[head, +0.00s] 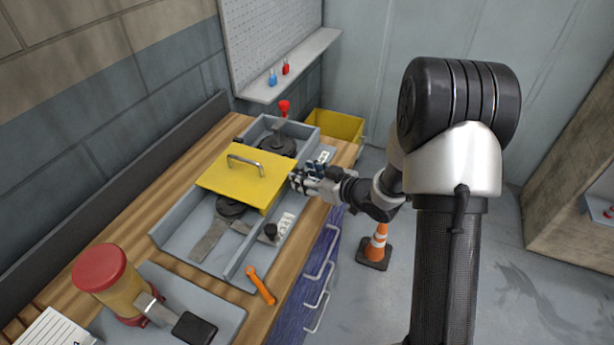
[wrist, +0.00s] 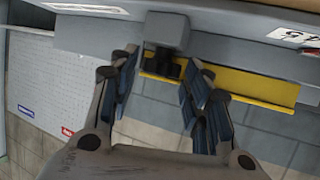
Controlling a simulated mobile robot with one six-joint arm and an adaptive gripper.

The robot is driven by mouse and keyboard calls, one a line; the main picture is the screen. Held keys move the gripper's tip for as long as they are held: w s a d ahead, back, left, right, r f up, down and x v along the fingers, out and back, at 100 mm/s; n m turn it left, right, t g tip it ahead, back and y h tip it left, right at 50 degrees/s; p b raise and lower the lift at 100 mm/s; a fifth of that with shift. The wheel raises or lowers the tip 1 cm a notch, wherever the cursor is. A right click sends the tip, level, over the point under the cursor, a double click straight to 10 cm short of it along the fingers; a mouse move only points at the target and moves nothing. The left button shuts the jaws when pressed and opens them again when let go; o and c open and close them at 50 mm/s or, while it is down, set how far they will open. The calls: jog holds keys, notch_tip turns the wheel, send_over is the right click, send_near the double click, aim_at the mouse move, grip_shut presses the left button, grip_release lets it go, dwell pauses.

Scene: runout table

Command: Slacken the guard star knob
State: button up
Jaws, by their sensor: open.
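The yellow guard plate (head: 228,178) with a metal handle lies across the grey runout frame (head: 181,240). In the wrist view, a dark knob (wrist: 161,66) sits below a grey block beside the yellow guard edge (wrist: 245,83). It appears between my open fingers, apart from them; its star shape is too small to make out. My gripper (head: 300,181) is at the guard's right side in the head view and hides the spot behind it. My gripper (wrist: 160,90) is open and empty in the wrist view. Another black knob (head: 271,231) stands near a white label at the frame's front.
A red-knobbed lever (head: 284,107) rises at the back of the frame. An orange tool (head: 260,285) lies at the front edge. A red-topped container (head: 101,272) stands at the lower left. A yellow bin (head: 337,125) and an orange cone (head: 376,246) are beyond the bench.

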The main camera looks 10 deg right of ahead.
jog(key=shift+c, duration=0.5)
jog(key=c, duration=0.7)
jog(key=shift+d+r+p, duration=0.1)
jog(key=shift+p, duration=0.3)
jog(key=n+g+y+p, duration=0.1)
jog(key=n+y+p, duration=0.1)
jog(key=shift+w+d+r+p, duration=0.1)
jog(key=shift+w+d+p, duration=0.05)
jog(key=shift+p, duration=0.15)
jog(key=n+g+y+p, duration=0.1)
jog(key=n+g+p, duration=0.1)
jog(key=shift+w+d+n+g+y+p, duration=0.2)
jog(key=shift+w+n+g+y+p, duration=0.1)
jog(key=shift+y+p, duration=0.1)
jog(key=shift+w+d+f+n+g+y+p, duration=0.1)
jog(key=shift+n+g+y+p, duration=0.2)
jog(key=shift+n+g, duration=0.25)
jog(key=shift+w+f+n+g+y+p, duration=0.1)
jog(key=shift+n+g+y+p, duration=0.1)
jog(key=shift+n+g+y, duration=0.3)
jog(key=shift+w+n+g+y, duration=0.2)
jog(key=shift+n+g+y, duration=0.2)
jog(key=shift+n+g, duration=0.9)
